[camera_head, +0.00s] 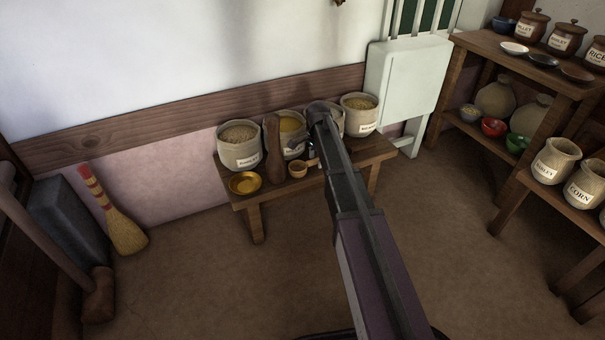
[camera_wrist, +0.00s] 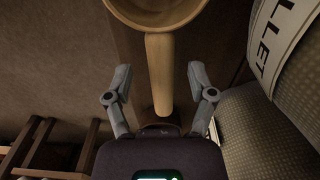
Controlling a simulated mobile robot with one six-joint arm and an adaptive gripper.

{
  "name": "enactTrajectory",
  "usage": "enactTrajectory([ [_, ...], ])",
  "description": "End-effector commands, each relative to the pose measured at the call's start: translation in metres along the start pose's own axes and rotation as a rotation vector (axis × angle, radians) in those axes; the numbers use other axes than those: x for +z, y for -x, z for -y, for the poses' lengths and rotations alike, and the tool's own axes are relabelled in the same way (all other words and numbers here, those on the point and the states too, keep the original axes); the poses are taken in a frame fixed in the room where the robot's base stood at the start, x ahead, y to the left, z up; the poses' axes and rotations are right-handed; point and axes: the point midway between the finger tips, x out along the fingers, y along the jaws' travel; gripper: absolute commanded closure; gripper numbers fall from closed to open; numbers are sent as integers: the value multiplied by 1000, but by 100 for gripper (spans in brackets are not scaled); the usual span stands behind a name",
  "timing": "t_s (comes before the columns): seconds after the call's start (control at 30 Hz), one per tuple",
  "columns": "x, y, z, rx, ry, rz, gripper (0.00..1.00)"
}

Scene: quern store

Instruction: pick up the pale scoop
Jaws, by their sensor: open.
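The pale scoop (camera_head: 297,170) sits on the low wooden bench (camera_head: 238,203), its round bowl showing in front of the sacks. In the wrist view the pale scoop (camera_wrist: 159,75) has its bowl at the top edge and its handle pointing down the picture. My gripper (camera_wrist: 159,88) is open, with one finger on each side of the handle and a gap visible on both sides. In the head view my arm hides much of the gripper and part of the bench.
Sacks of grain (camera_head: 239,146) stand along the back of the bench. A labelled sack (camera_wrist: 285,50) is close at right in the wrist view.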

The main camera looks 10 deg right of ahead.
Motion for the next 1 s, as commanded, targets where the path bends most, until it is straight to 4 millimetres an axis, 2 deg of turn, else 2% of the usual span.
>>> enactTrajectory([
  [0.13, 0, -6, 0, 0, 0, 0, 29],
  [0.73, 0, -6, 0, 0, -1, 0, 29],
  [0.77, 0, -6, 0, 0, -1, 0, 34],
  [0.9, 0, -6, 0, 0, -1, 0, 76],
  [1.0, 0, -6, 0, 0, -1, 0, 100],
])
